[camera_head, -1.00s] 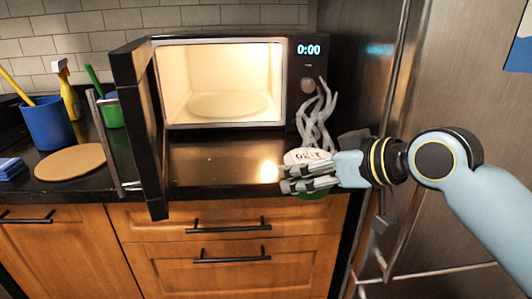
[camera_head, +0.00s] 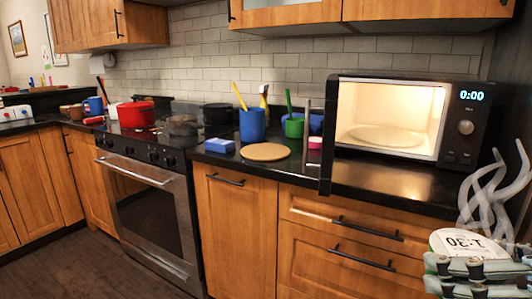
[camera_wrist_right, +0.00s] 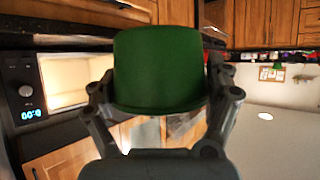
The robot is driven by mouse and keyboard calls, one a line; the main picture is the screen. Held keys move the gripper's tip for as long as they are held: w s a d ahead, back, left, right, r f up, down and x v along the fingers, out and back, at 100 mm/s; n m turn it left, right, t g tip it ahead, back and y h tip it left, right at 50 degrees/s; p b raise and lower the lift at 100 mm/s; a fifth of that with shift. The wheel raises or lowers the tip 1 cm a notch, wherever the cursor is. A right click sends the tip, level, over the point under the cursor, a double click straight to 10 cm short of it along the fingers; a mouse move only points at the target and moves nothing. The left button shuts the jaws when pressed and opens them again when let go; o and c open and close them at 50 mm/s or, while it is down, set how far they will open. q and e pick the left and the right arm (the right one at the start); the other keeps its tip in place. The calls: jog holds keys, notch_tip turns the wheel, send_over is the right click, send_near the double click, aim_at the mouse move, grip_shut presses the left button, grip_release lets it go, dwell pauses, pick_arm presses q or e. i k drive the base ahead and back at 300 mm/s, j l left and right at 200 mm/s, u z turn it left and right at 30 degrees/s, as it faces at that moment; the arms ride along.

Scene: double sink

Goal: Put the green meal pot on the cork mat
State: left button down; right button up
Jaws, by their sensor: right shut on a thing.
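The green meal pot (camera_wrist_right: 158,68) is between the fingers of my right gripper, as the right wrist view shows. In the head view my right gripper (camera_head: 476,276) is at the lower right, shut on the pot. There the pot shows its white lid label reading 1:30 (camera_head: 464,244), with grey steam wisps rising above, and its green body is mostly hidden by my fingers. The round tan cork mat (camera_head: 264,152) lies bare on the black counter left of the microwave, well to the left of my gripper. My left gripper is not in view.
The lit microwave (camera_head: 400,120) stands on the counter with its door (camera_head: 328,140) open, jutting forward between mat and pot. A blue sponge (camera_head: 220,146), blue cup (camera_head: 252,126), green cup (camera_head: 294,127) and pink block (camera_head: 315,142) surround the mat. A stove (camera_head: 150,180) is further left.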

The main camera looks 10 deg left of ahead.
aim_at(266, 151)
jog(key=j+u, duration=0.1)
jog(key=u, duration=0.35)
jog(key=i+u, duration=0.15)
jog(key=u, duration=0.35)
jog(key=i+u, duration=0.1)
jog(key=u, duration=0.35)
jog(key=i+u, duration=0.1)
jog(key=u, duration=0.4)
jog(key=i+l, duration=0.15)
jog(key=i, duration=0.35)
jog(key=i+l, duration=0.2)
jog(key=i, duration=0.25)
jog(key=i+l, duration=0.15)
jog(key=i, duration=0.35)
jog(key=i+z, duration=0.2)
jog(key=z, duration=0.2)
jog(key=i+z, duration=0.2)
jog(key=z, duration=0.25)
jog(key=i+z, duration=0.2)
jog(key=z, duration=0.2)
